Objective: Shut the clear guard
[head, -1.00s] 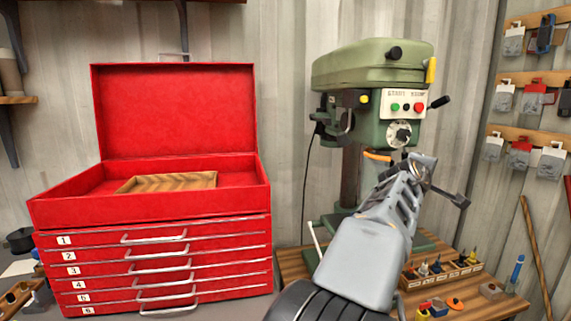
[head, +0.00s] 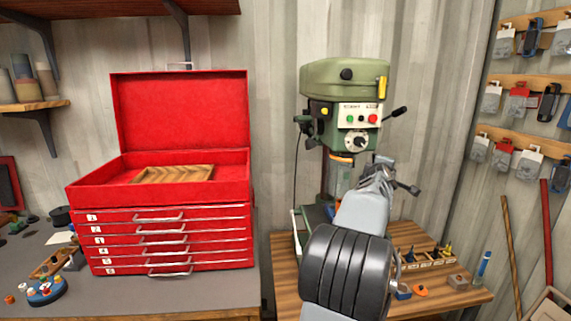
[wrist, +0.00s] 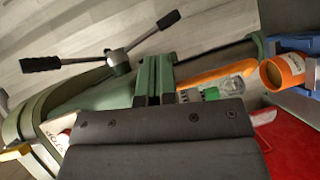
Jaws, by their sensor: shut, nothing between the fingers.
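The green drill press (head: 345,80) stands on the wooden bench, with an orange collar (head: 341,158) below its head. A pale, see-through panel that looks like the clear guard (head: 343,181) shows under the collar, partly hidden by my arm. I cannot tell how far open it is. My gripper (head: 381,168) is shut and empty, in front of the press and just right of the guard in the picture. Whether it touches the guard is unclear. In the wrist view, an orange bar (wrist: 203,77) lies beyond the gripper's dark body, with a clear piece (wrist: 232,88) beside it.
The press's black-knobbed handle (head: 402,187) sticks out close to my gripper. The wooden bench (head: 283,262) carries a bit rack (head: 428,259) and small loose items at the right. A red tool chest (head: 160,190) with its lid up stands left.

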